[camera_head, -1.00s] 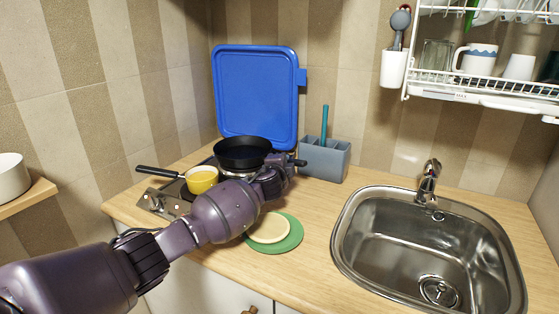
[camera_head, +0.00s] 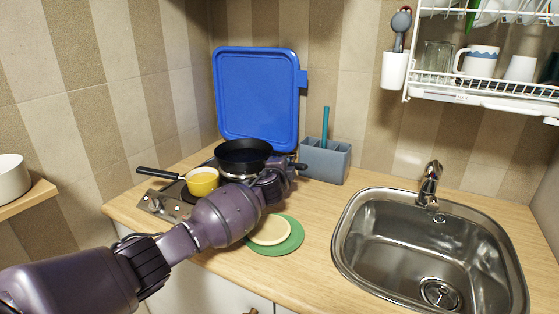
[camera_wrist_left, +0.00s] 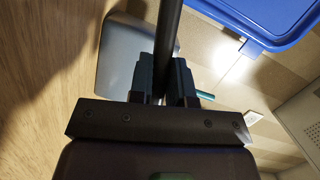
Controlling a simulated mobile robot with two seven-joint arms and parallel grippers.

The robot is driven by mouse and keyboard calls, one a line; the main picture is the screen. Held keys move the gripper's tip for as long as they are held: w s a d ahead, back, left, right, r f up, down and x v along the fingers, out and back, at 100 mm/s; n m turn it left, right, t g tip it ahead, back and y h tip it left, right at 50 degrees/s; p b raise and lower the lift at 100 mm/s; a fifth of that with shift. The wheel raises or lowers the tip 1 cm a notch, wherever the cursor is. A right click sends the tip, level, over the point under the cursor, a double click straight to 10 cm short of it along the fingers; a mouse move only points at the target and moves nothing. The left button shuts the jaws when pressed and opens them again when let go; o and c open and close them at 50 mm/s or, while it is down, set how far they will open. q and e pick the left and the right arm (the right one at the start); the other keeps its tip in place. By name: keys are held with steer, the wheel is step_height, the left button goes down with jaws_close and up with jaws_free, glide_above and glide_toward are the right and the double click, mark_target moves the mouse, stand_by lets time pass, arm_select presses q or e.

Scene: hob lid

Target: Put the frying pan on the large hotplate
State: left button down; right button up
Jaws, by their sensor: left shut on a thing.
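The black frying pan (camera_head: 244,153) is over the back right part of the hob (camera_head: 158,203), in front of the blue lid. My left gripper (camera_wrist_left: 162,85) is shut on the pan's dark handle (camera_wrist_left: 168,35), which runs between its fingers in the left wrist view. In the head view my left wrist and forearm cover the front right of the hob. The large hotplate is not clearly visible beneath the pan, and I cannot tell whether the pan touches it. My right gripper is not in view.
A yellow pot (camera_head: 202,182) with a black handle stands on the hob, left of the pan. The blue lid (camera_head: 258,95) stands upright behind. A grey utensil holder (camera_head: 326,161) is right of my gripper. A green round mat (camera_head: 290,240) bears a cream disc. The sink (camera_head: 430,250) is at right.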

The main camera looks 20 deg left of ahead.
arm_select(q)
steer(key=shift+r, duration=0.2)
steer(key=c, duration=1)
jaws_free()
steer(key=shift+f, duration=0.1)
steer(key=shift+f, duration=0.1)
steer(key=shift+s+d, duration=0.1)
steer(key=shift+s, duration=0.3)
steer(key=s+p, duration=0.1)
steer(key=s, duration=0.2)
steer(key=s+d+r+p, duration=0.1)
steer(key=s, duration=0.2)
steer(key=s+p, duration=0.1)
steer(key=s, duration=0.3)
steer(key=shift+d+r, duration=0.15)
steer(key=shift+w, duration=0.1)
